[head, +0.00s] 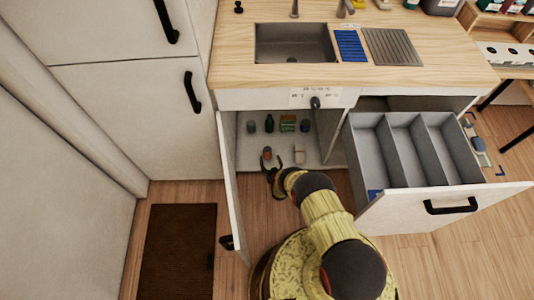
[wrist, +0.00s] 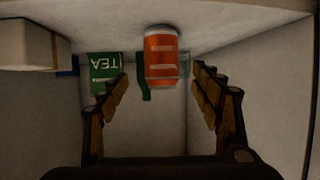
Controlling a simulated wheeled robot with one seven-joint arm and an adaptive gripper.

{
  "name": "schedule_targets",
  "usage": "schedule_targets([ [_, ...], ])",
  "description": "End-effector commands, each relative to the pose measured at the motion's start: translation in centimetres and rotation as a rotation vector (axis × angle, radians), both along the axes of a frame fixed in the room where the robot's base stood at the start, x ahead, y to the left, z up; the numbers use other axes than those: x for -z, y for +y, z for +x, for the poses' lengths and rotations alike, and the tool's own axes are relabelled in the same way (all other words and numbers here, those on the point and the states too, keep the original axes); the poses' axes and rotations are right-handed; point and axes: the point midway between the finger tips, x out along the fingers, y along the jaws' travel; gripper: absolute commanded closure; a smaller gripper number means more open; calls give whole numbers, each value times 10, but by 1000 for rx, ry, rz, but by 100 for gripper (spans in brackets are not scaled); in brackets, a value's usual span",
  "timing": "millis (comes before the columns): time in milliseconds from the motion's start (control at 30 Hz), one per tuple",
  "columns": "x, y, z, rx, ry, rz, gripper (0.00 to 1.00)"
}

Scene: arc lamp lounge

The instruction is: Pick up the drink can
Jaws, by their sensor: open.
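The drink can is orange-red with a silver end. In the wrist view the drink can (wrist: 161,58) stands between and just beyond my fingers, and that picture looks upside down. In the head view the drink can (head: 267,153) is small, near the front of the cabinet under the sink. My gripper (head: 271,162) reaches into the cabinet opening from the front, right at the can. In the wrist view my gripper (wrist: 163,88) is open, with one finger on each side of the can and gaps to both. I cannot tell how deep the can sits between the fingertips.
A green tea box (wrist: 105,72) and a green bottle (head: 269,123) stand behind the can. A white box (head: 299,155) stands to its right in the head view. The open cabinet door (head: 230,185) is left of my arm, the pulled-out drawer (head: 410,150) right.

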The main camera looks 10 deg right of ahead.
Motion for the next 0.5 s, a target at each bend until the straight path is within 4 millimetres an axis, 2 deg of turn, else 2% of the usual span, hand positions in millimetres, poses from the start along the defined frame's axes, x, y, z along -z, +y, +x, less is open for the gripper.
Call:
schedule_targets([
  [367, 11, 0, 35, 0, -10, 0, 35],
  [500, 18, 1, 56, 0, -10, 0, 35],
])
